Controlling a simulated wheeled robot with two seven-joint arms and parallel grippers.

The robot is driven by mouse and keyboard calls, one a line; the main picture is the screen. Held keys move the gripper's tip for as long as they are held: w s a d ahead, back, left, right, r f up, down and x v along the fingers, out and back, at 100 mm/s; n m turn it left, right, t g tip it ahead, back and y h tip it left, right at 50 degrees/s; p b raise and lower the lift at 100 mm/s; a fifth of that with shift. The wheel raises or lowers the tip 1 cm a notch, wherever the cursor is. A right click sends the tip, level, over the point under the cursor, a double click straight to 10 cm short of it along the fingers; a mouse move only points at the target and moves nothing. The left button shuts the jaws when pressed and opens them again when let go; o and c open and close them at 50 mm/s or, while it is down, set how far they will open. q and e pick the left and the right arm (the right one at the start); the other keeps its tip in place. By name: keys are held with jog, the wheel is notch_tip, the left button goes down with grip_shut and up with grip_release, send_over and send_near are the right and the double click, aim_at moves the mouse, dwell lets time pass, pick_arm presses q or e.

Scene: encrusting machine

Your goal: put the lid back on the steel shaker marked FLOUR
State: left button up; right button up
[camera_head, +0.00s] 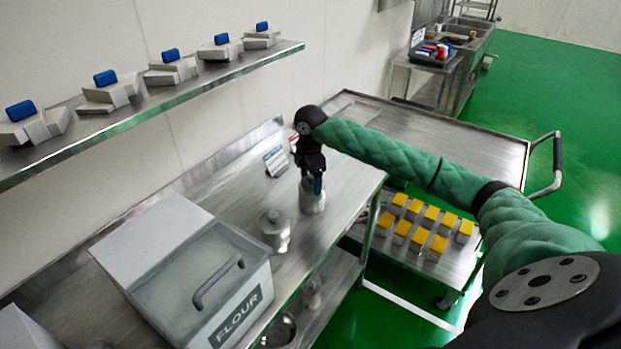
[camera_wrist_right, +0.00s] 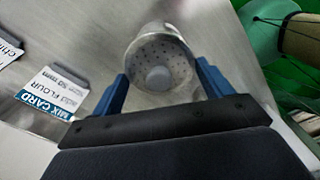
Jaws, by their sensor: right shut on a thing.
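A steel shaker (camera_head: 312,198) stands on the steel counter (camera_head: 245,188) directly under my right gripper (camera_head: 312,180). In the right wrist view, a round steel top with small holes and a grey centre knob (camera_wrist_right: 158,78) sits between the two blue fingers of my right gripper (camera_wrist_right: 162,82). The gripper is shut on this perforated lid. I cannot tell whether the lid is seated on the shaker body or held just above it. No marking on the shaker is readable. A second steel shaker (camera_head: 275,230) with a knobbed top stands nearer. My left gripper is not in view.
A large lidded bin marked FLOUR (camera_head: 236,318) stands at the counter's near end. Mix cards (camera_head: 276,161) stand close left of the gripper; one reads FLOUR in the wrist view (camera_wrist_right: 58,92). A wall shelf (camera_head: 160,104) hangs left. A cart (camera_head: 450,136) stands right.

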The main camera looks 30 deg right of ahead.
jog(key=o, duration=1)
jog(key=shift+c, duration=0.2)
jog(key=shift+r, duration=0.15)
jog(key=shift+r+p, duration=1.45)
jog(key=shift+r, duration=1.95)
grip_shut()
